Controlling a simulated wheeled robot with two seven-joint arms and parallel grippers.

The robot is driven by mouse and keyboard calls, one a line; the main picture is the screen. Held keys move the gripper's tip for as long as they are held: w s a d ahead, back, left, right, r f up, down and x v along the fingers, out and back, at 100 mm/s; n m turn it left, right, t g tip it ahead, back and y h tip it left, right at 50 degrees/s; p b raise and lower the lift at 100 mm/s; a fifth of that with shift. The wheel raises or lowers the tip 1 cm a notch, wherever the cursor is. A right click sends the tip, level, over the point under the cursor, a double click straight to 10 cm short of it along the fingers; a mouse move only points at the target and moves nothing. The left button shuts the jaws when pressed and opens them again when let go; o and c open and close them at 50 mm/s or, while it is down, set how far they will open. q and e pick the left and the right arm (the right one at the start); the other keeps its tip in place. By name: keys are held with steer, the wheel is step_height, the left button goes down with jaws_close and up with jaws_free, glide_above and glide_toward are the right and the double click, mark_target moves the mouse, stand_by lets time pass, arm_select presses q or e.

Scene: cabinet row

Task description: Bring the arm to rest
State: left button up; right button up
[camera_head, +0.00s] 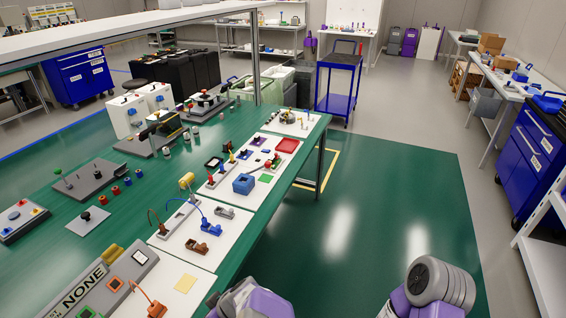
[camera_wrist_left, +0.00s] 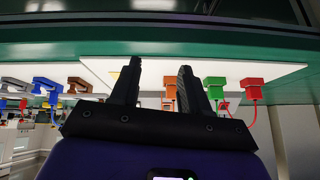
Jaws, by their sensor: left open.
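My left gripper (camera_wrist_left: 159,70) shows in the left wrist view with its two dark fingers apart and nothing between them. The scene there looks upside down. Behind the fingers is the edge of a white board (camera_wrist_left: 265,73) on the green table (camera_wrist_left: 200,42), with coloured clips along it. I cannot tell the exact gap between fingers and board. In the head view only purple and grey parts of my arms show at the bottom edge, beside the table's right side. Neither gripper's fingers show there. My right gripper is out of sight.
The green workbench (camera_head: 225,150) carries white boards (camera_head: 190,240), a grey panel marked NONE (camera_head: 95,287) and a blue block (camera_head: 243,184). A blue cart (camera_head: 338,85) stands beyond it. The green floor (camera_head: 395,195) right of the bench is clear. A blue cabinet (camera_head: 530,155) stands at right.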

arm_select(q)
steer(key=s+f+m+g+h, duration=0.2)
steer(key=s+f, duration=0.1)
steer(key=f, duration=0.4)
steer(key=s+f+m+g+h, duration=0.1)
steer(key=s+f+m+h, duration=0.2)
steer(key=f, duration=0.4)
steer(key=s+d+f+m+h, duration=0.2)
steer(key=d+h, duration=0.1)
steer(key=d, duration=0.1)
steer(key=s+d+f+m+t+h+p, duration=0.1)
steer(key=s+d+f+m+h, duration=0.1)
steer(key=s+d+f, duration=0.1)
steer(key=shift+s+d+h+p, duration=0.3)
steer(key=shift+d+h, duration=0.1)
steer(key=shift+d, duration=0.5)
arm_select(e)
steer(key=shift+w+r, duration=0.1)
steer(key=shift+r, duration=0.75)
arm_select(q)
steer(key=shift+w, duration=0.1)
